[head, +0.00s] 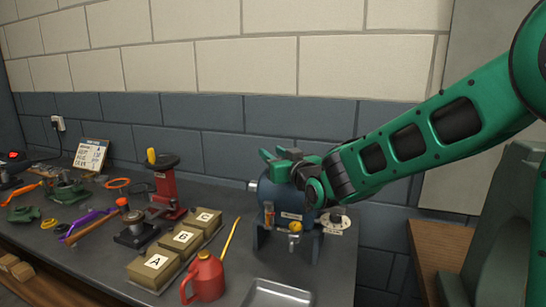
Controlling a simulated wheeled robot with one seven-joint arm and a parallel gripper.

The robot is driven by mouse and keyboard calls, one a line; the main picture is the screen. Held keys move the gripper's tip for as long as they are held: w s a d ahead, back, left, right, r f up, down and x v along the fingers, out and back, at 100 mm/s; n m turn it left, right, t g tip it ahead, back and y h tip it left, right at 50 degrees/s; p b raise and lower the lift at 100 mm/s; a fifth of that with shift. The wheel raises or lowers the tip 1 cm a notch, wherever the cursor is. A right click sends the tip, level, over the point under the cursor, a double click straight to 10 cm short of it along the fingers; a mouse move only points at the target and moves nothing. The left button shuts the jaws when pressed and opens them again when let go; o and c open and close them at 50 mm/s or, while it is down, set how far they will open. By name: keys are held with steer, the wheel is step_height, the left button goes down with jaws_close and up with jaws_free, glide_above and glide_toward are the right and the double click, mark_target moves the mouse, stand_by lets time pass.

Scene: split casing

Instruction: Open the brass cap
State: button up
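A blue cylindrical casing (268,190) stands on a bracket on the workbench, right of centre. A small brass-coloured fitting (295,227) sits low on its front; it looks like the brass cap, but it is too small to tell whether it is open or closed. My gripper (277,160) is at the top of the casing, at the end of my green arm coming from the right. The wrist hides the casing's upper right. Contact and the fingers' opening cannot be made out.
A metal tray (277,294) lies at the front edge. Tools crowd the left; a green chair (505,230) stands at right.

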steer(key=shift+c, duration=0.7)
jaws_close()
steer(key=shift+w+d+r+m+g, duration=0.1)
steer(key=shift+m+g, duration=0.2)
steer(key=shift+w+d+m+g+h, duration=0.2)
steer(key=shift+m+g+h, duration=0.1)
steer(key=shift+m+g, duration=0.25)
steer(key=m+g, duration=0.1)
steer(key=w+m+g, duration=0.1)
steer(key=g, duration=0.1)
steer(key=shift+d+m+g, duration=0.15)
steer(key=shift+m+g, duration=0.1)
steer(key=shift+m, duration=0.1)
steer(key=shift+w+d+f+m+g, duration=0.15)
steer(key=shift+m+g, duration=0.25)
steer(key=shift+g, duration=0.2)
steer(key=shift+w+f+m+g, duration=0.15)
steer(key=shift+m+g, duration=0.25)
steer(key=shift+g, duration=0.2)
steer(key=shift+w+f+m+g, duration=0.1)
steer(key=shift+f+m+g, duration=0.1)
steer(key=shift+m+g, duration=0.65)
steer(key=shift+g+y, duration=0.35)
steer(key=shift+y, duration=0.05)
